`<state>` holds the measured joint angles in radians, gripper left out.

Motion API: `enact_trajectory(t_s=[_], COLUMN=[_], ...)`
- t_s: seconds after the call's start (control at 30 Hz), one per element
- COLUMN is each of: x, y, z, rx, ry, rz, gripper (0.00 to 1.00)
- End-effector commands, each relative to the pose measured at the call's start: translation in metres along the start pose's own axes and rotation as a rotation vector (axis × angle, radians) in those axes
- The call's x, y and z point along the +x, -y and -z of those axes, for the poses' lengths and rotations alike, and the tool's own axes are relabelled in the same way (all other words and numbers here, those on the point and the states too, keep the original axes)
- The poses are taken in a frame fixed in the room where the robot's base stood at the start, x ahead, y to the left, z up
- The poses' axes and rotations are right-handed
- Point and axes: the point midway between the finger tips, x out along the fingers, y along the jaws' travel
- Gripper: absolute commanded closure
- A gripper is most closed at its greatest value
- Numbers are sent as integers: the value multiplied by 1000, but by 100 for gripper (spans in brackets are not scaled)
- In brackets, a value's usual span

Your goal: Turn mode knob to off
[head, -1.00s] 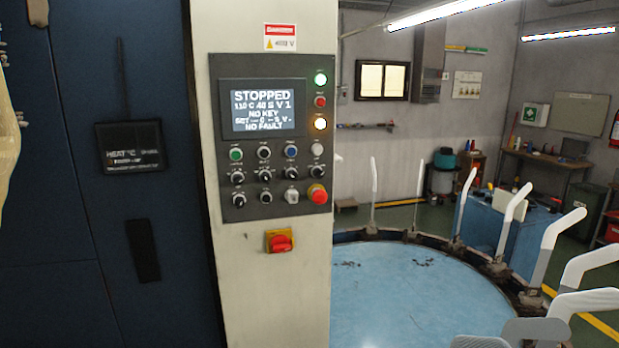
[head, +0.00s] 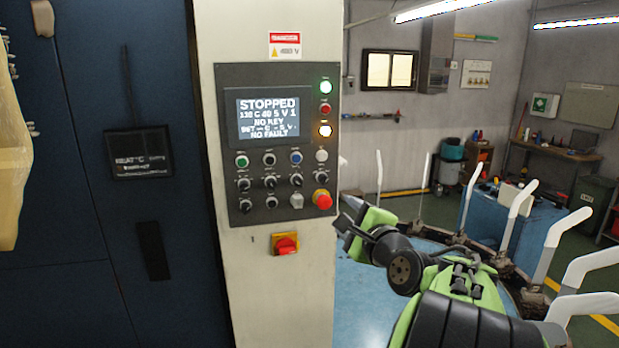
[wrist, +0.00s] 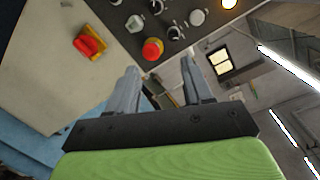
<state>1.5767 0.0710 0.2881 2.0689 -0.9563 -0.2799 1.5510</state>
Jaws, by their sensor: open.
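The control panel (head: 332,130) is on a pale column, with several black selector knobs (head: 270,182) below its screen. Their labels are too small to read, so I cannot tell which is the mode knob or where it points. The screen (head: 267,117) reads STOPPED, NO KEY and NO FAULT. My gripper (head: 346,226) is just right of the panel's lower corner, apart from the knobs. In the wrist view my gripper (wrist: 161,68) is open and empty, its fingers spread below the red mushroom button (wrist: 152,49) and some knobs (wrist: 175,32).
The red mushroom button (head: 321,199) sticks out at the panel's lower right, near my gripper. A red-and-yellow rotary switch (head: 286,244) is below the panel.

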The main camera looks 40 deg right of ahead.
Motion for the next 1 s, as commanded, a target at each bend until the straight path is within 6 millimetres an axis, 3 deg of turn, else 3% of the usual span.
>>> enact_trajectory(t_s=[0.03,0.17,0.7,0.83,1.0], x=[-4,1,127,145,152], y=[12,19,27,27,26], z=[10,14,13,14,16], rx=[50,86,83,81,79], ry=[-7,-2,-3,-6,-8], rz=[37,62,59,58,59], gripper=[49,49,49,49,49])
